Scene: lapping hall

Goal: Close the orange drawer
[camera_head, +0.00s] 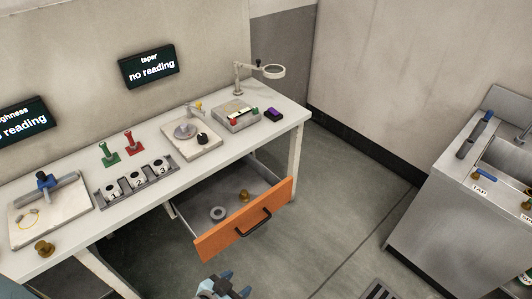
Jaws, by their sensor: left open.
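The orange drawer (226,238) is pulled out from under the right part of the white bench. Its orange front has a black bar handle (253,222). Inside the grey drawer lie a grey ring (218,214) and a small brass piece (244,195). My left gripper (228,284) is at the bottom edge of the view, partly cut off. It is open and empty, in front of the drawer and apart from its front. My right gripper is not in view.
The white bench (75,235) carries a rack of numbered cups (137,183), green and red stands, small devices and a magnifier lamp (272,71). A metal sink unit (440,210) stands at the right. The floor between is clear, with a grate near the bottom.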

